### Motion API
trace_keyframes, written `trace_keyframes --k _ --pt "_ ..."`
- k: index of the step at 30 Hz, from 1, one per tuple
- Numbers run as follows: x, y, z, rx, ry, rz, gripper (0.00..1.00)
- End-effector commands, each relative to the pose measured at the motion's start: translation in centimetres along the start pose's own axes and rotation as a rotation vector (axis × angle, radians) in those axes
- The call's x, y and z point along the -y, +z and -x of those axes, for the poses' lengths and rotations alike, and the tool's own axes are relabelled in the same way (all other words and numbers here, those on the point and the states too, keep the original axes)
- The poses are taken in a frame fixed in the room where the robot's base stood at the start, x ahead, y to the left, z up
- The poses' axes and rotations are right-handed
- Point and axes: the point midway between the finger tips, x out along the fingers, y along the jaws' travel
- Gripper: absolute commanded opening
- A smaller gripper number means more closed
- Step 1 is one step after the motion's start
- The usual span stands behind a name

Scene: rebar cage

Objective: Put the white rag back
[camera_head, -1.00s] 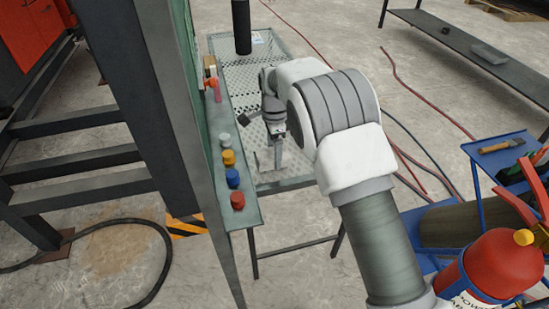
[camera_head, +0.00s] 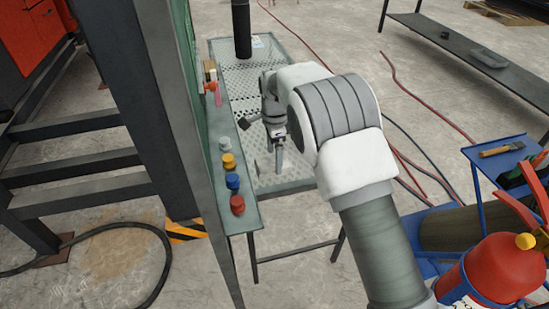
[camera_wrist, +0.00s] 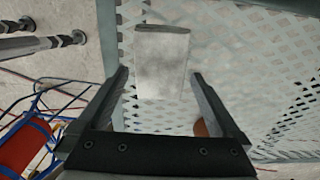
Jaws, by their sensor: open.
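The white rag (camera_wrist: 161,62) shows in the wrist view as a folded, greyish-white rectangle over the perforated table top (camera_wrist: 230,45). It appears to lie on the mesh, with its darker folded edge at the far end. My gripper (camera_wrist: 160,80) is open, with one finger to each side of the rag's near part in that view. I cannot tell the height gap between the fingertips and the rag. In the head view my gripper (camera_head: 277,158) points down over the near part of the table, and the rag cannot be made out clearly there.
A narrow green shelf (camera_head: 245,217) with several coloured knobs runs close to the left of my gripper. A dark cylinder (camera_head: 241,28) stands at the table's far end. A red fire extinguisher (camera_head: 503,272) and blue cart (camera_head: 485,155) are at the right.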

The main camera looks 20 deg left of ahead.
Motion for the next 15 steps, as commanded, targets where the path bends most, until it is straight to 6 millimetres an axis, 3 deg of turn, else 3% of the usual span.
trace_keyframes --k 1,9,15 --pt "0.1 0.0 1.6 0.0 -0.003 0.0 1.0" --pt "0.1 0.0 7.4 0.0 -0.004 0.0 1.0" --pt "0.0 0.0 9.8 0.0 -0.001 0.0 1.0"
